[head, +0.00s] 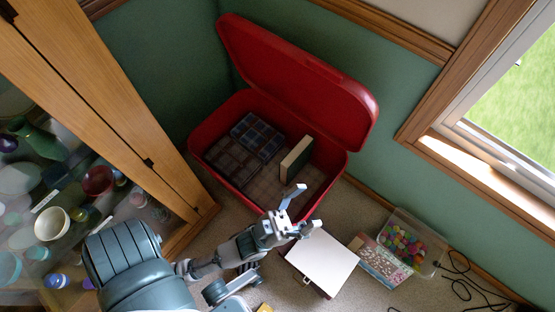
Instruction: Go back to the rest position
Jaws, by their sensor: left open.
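My left gripper (298,210) is open and empty. It is in the lower middle of the head view, in front of the near edge of the red box (225,112). The red box stands open in the corner with its lid (300,75) tipped back against the wall. Inside it are dark compartment trays (256,136) and an upright green and cream book (297,158). My right gripper is not in view. The task names no other objects.
A wooden glass-door cabinet (110,95) with bowls stands at left. A white case (322,262), a patterned box (382,262) and a clear bin of colourful pieces (412,240) lie on the floor. A black cable (462,270) lies at right, below the window.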

